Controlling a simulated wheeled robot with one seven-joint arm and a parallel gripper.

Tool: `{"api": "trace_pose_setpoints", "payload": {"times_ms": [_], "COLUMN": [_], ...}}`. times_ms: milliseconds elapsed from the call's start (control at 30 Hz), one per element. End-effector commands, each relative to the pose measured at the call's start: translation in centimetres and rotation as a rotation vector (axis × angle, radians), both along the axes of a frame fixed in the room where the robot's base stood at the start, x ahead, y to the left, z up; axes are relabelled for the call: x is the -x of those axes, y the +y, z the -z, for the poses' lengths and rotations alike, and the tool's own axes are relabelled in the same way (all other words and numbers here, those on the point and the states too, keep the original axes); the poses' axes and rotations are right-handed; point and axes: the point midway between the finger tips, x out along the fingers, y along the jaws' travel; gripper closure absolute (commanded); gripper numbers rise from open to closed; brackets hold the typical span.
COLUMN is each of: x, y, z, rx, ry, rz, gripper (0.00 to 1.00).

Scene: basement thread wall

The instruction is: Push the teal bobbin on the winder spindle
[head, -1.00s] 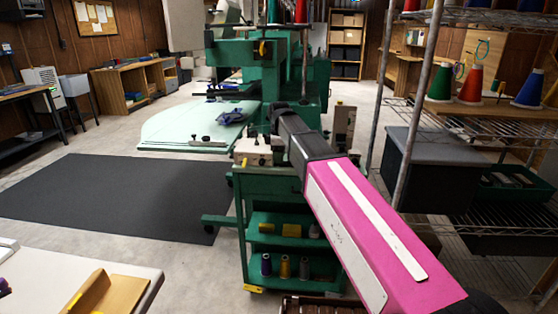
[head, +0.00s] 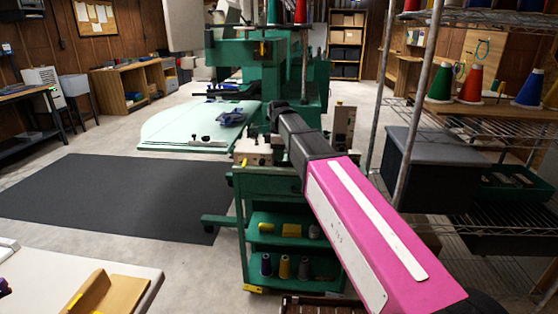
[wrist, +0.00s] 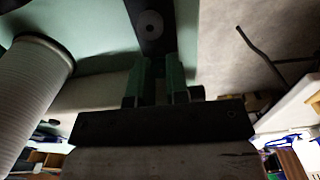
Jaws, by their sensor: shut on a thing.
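My gripper (wrist: 157,66) shows in the wrist view with two dark green fingers close together. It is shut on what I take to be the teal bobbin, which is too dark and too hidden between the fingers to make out. Just beyond the fingertips is a grey disc (wrist: 150,25) with a dark centre on a dark bar; I cannot tell whether this is the winder spindle. In the head view my pink arm hides the gripper. A cream device (head: 253,150), possibly the winder, sits on top of the green cart (head: 283,182).
A ribbed pale cylinder (wrist: 32,90) stands close at the left in the wrist view. In the head view, a wire rack (head: 490,125) with thread cones is at the right and a green machine (head: 245,53) behind the cart. The dark floor mat (head: 115,195) is clear.

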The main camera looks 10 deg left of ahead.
Motion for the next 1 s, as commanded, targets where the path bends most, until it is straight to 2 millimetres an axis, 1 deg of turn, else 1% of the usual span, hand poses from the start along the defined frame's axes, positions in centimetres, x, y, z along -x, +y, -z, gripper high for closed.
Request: {"api": "trace_pose_setpoints", "payload": {"times_ms": [700,1000], "x": [0.0,0.0], "y": [0.0,0.0], "z": [-2.5,-2.9], "rx": [0.000,0.000], "ry": [0.000,0.000], "rz": [0.000,0.000], "gripper": [1.00,1.00]}}
